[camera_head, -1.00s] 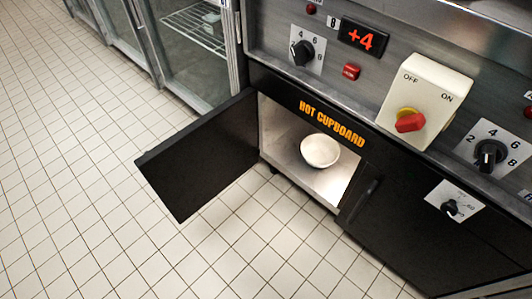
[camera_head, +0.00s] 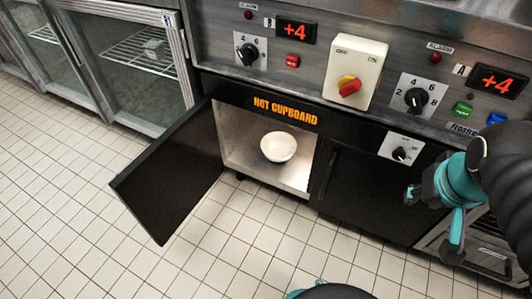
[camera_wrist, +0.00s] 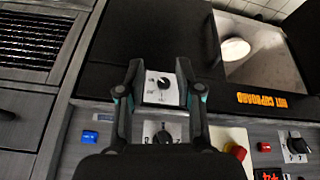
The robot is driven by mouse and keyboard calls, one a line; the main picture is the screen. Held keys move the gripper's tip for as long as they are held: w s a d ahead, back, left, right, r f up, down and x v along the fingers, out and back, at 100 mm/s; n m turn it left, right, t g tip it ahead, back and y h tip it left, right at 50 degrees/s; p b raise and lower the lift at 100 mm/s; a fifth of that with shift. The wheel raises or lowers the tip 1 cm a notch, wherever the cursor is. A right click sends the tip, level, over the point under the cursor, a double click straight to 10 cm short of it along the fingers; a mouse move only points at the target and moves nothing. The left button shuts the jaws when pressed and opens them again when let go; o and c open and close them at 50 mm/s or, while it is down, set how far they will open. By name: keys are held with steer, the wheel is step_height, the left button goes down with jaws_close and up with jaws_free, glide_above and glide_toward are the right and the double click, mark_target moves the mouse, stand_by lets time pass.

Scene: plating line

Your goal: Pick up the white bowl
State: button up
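The white bowl (camera_head: 278,147) sits upright on the metal floor of the open hot cupboard (camera_head: 236,155). In the wrist view the bowl (camera_wrist: 235,49) shows at the upper right, inside the cupboard. My gripper (camera_head: 432,222) is at the right in the head view, in front of the closed cupboard door and well apart from the bowl. In the wrist view my gripper (camera_wrist: 158,75) has its two fingers spread, with nothing between them.
The open black cupboard door (camera_head: 168,186) swings out to the left over the tiled floor. A closed black door (camera_head: 352,185) stands right of the opening. Knobs and a red switch (camera_head: 349,87) line the panel above.

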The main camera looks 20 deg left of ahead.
steer(key=w+a+f+n+g+h+b, duration=0.1)
steer(key=w+a+f+n+g+b, duration=0.1)
steer(key=w+a+f+n, duration=0.5)
steer(key=n+t+h+b, duration=0.2)
steer(key=n+t+b, duration=0.6)
steer(key=n, duration=2.1)
glide_toward(263, 140)
steer(key=f+t+p, duration=0.1)
steer(key=w+f+t+p, duration=0.1)
steer(key=f, duration=0.1)
steer(key=shift+w+d+f+t+p, duration=0.1)
steer(key=shift+w+d+t+p, duration=0.15)
steer(key=shift+t+p, duration=0.15)
steer(key=shift+b+x, duration=0.45)
steer(key=shift+x, duration=2.7)
steer(key=shift+d, duration=0.1)
jaws_close()
